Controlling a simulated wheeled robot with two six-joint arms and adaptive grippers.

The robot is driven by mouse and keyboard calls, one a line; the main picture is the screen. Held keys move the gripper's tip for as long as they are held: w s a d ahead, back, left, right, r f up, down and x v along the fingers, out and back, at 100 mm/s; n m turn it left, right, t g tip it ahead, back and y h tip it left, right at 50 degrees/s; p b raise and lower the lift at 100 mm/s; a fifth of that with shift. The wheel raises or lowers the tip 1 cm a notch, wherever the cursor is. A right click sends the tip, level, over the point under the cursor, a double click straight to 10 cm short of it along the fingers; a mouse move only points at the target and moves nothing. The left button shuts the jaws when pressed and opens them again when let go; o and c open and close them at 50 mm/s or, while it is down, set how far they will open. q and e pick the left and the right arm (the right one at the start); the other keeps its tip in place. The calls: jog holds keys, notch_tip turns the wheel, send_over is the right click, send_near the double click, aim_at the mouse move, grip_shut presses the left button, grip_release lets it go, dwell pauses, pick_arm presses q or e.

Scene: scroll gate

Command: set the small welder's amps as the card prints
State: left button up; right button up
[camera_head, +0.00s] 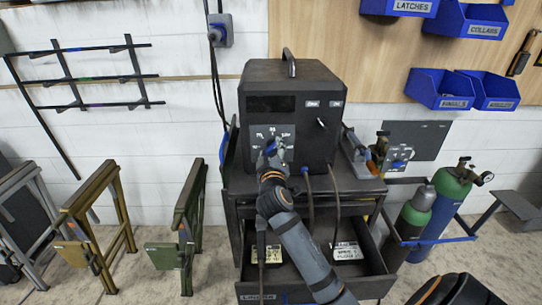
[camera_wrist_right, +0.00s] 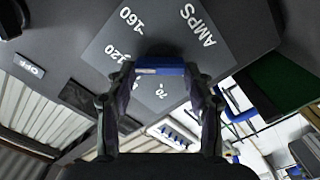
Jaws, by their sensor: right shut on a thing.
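The welder (camera_head: 296,88) is a dark box with a top handle, standing on a dark cart. Its grey amps plate (camera_head: 258,133) is on the front; in the wrist view the plate (camera_wrist_right: 165,35) shows AMPS, 160, 120 and a smaller, partly covered number. My right gripper (camera_head: 270,155) reaches up to this plate. In the wrist view its fingers (camera_wrist_right: 160,78) are shut on a blue knob (camera_wrist_right: 160,66). The knob's pointer is hidden, so its setting cannot be read. No card with readable print shows. My left gripper is not in view.
An open drawer (camera_head: 284,286) below the welder holds a yellowish item (camera_head: 262,273) and a white-topped item (camera_head: 347,251), their print too small to read. Green-topped gas cylinders (camera_head: 452,188) stand at right, folded stands (camera_head: 190,220) at left. Blue bins (camera_head: 440,92) hang on the wall.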

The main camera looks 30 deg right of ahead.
jog(key=shift+f+m+b, duration=0.2)
jog(key=shift+m+b, duration=0.1)
jog(key=shift+m, duration=0.4)
jog(key=o, duration=0.8)
jog(key=shift+c, duration=0.2)
jog(key=o, duration=0.4)
jog(key=shift+r, duration=0.15)
jog(key=v, duration=0.7)
jog(key=shift+s, duration=0.3)
jog(key=shift+a, duration=0.15)
